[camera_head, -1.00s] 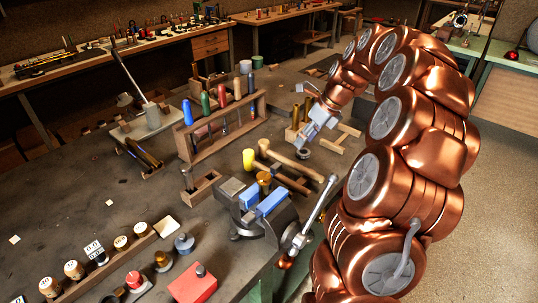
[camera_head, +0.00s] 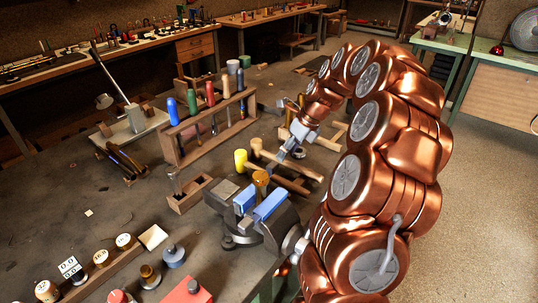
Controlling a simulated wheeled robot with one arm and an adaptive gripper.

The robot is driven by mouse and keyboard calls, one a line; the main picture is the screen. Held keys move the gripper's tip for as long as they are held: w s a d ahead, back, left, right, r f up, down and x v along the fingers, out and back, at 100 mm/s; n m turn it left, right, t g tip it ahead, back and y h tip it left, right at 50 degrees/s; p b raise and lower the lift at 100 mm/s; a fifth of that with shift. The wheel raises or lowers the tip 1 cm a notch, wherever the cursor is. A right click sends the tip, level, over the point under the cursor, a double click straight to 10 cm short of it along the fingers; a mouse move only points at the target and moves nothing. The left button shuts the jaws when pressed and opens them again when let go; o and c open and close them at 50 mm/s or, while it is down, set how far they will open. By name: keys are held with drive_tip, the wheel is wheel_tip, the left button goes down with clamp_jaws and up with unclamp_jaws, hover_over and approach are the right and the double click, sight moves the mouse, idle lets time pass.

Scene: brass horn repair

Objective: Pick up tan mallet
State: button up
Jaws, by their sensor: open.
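The tan mallet lies on the dark workbench behind the vise, its small tan head (camera_head: 256,146) at the left and its wooden handle running right, towards my arm. A yellow-headed mallet (camera_head: 240,160) lies just left and in front of it, its handle roughly alongside. My gripper (camera_head: 281,155) is open and points down over the tan mallet's handle, just right of its head. It covers part of the handle, and I cannot tell whether it touches.
A vise (camera_head: 228,226) with blue jaws (camera_head: 270,204) stands in front, with an amber-headed mallet (camera_head: 261,180) close behind it. A wooden rack (camera_head: 178,150) of colored-handled tools stands to the left.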

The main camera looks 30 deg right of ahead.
sight(285, 162)
drive_tip(key=p+x, duration=0.1)
drive_tip(key=x, duration=0.4)
drive_tip(key=shift+d, duration=0.1)
drive_tip(key=shift+s+r, duration=0.1)
clamp_jaws()
